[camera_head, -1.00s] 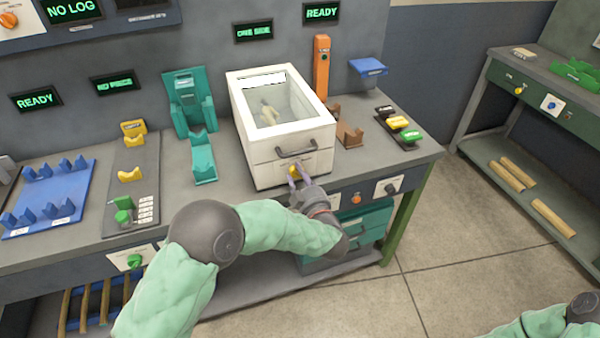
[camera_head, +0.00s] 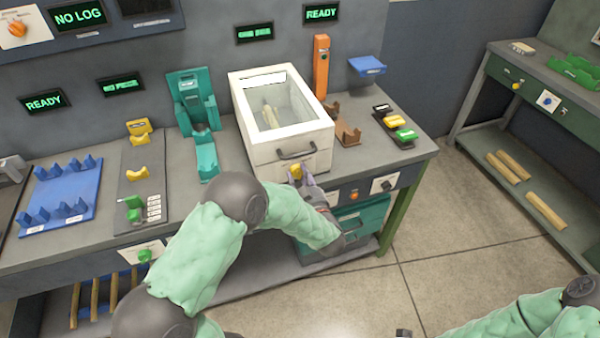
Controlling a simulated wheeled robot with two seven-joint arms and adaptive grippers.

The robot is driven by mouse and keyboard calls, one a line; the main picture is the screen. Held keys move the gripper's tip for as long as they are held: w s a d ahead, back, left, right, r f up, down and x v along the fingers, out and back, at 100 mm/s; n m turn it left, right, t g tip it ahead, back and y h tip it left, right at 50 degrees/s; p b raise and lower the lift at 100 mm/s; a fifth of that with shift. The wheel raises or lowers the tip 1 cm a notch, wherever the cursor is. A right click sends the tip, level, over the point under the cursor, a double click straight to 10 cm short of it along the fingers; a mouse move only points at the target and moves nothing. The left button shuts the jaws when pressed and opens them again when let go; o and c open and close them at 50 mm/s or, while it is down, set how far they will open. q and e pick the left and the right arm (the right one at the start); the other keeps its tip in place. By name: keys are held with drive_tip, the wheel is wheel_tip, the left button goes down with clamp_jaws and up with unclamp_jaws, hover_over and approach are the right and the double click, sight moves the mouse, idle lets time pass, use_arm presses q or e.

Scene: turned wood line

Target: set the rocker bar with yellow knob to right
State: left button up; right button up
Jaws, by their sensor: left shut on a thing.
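The yellow knob (camera_head: 296,171) of the rocker bar shows on the front edge of the bench, just below the white box. My left gripper (camera_head: 302,178) is at this knob and shut on it, reaching in from the front. The fingers and wrist hide most of the rocker bar, so its set position cannot be read. My right arm shows only at the lower right, and its gripper fingers are not in view.
The white box (camera_head: 291,153) with a clear lid stands right behind the knob. An orange button (camera_head: 354,195) and a dark switch (camera_head: 386,184) sit to the right on the bench front. A teal drawer unit (camera_head: 360,222) is below.

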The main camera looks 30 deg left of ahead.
use_arm(q)
drive_tip(key=shift+w+a+r+m+p, duration=0.1)
drive_tip(key=shift+r+m+p, duration=0.1)
drive_tip(key=shift+m+p, duration=0.7)
drive_tip(key=shift+w+d+r+m+p, duration=0.1)
drive_tip(key=shift+r+m+p, duration=0.1)
drive_tip(key=shift+m+p, duration=0.6)
drive_tip(key=shift+w+a+r+m+p, duration=0.1)
drive_tip(key=shift+r+m+p, duration=0.1)
drive_tip(key=shift+m+p, duration=1.55)
drive_tip(key=shift+m, duration=1.05)
drive_tip(key=shift+f+m+p, duration=0.1)
drive_tip(key=shift+m+p, duration=0.4)
drive_tip(key=shift+m, duration=0.4)
drive_tip(key=shift+m+p, duration=0.35)
drive_tip(key=shift+m, duration=0.35)
drive_tip(key=o, duration=1.1)
drive_tip(key=shift+o, duration=0.2)
drive_tip(key=shift+d+f, duration=0.2)
drive_tip(key=shift+f, duration=0.05)
drive_tip(key=shift+s+f, duration=0.1)
drive_tip(key=shift+s, duration=0.05)
